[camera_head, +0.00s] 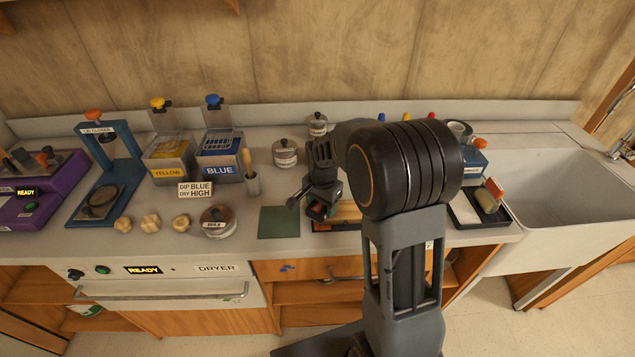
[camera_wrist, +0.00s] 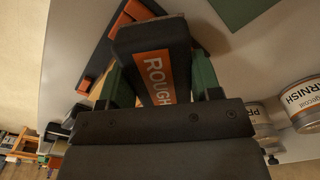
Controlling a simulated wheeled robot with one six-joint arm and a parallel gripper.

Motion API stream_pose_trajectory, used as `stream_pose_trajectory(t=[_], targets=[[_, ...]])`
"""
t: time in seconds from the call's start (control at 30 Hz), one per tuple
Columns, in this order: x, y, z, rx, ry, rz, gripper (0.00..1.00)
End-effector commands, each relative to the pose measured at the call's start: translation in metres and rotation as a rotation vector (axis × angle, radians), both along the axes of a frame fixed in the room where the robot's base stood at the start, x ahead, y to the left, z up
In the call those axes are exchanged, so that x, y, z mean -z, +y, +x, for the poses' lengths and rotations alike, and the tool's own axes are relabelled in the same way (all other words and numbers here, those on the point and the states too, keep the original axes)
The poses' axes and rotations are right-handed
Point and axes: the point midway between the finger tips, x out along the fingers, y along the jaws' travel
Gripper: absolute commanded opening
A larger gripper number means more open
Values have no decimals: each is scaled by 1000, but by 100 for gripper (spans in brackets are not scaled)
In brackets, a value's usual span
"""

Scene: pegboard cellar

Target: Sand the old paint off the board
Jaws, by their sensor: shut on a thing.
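My gripper (camera_head: 320,206) is shut on a dark sanding block (camera_wrist: 150,50) with an orange label reading ROUGH. In the wrist view the green-sided fingers of my gripper (camera_wrist: 155,78) flank the block. In the head view the block is a small dark shape (camera_head: 317,212) low at the counter. An orange-brown board (camera_head: 348,212) lies beside and partly under my gripper, with a dark edge along its front. My arm hides its right part. I cannot tell whether the block touches it. An orange surface also shows beyond the block in the wrist view (camera_wrist: 128,18).
A green mat (camera_head: 279,222) lies bare left of the board. A lidded can (camera_head: 219,221), a brush cup (camera_head: 252,183) and varnish tins (camera_head: 286,153) stand nearby. Right of my arm are a dark tray (camera_head: 466,214) holding a sponge-like block and a white sink (camera_head: 570,190).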

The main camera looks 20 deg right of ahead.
Motion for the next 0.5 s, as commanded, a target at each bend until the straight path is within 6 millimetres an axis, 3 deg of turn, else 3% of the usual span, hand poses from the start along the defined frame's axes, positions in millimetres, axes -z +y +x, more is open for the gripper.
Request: stream_pose_trajectory(t=[0.13, 0.2, 0.5], targets=[[-7, 4, 0, 5, 2, 1, 36], [-28, 4, 1, 4, -5, 0, 36], [-53, 5, 0, 2, -1, 0, 36]])
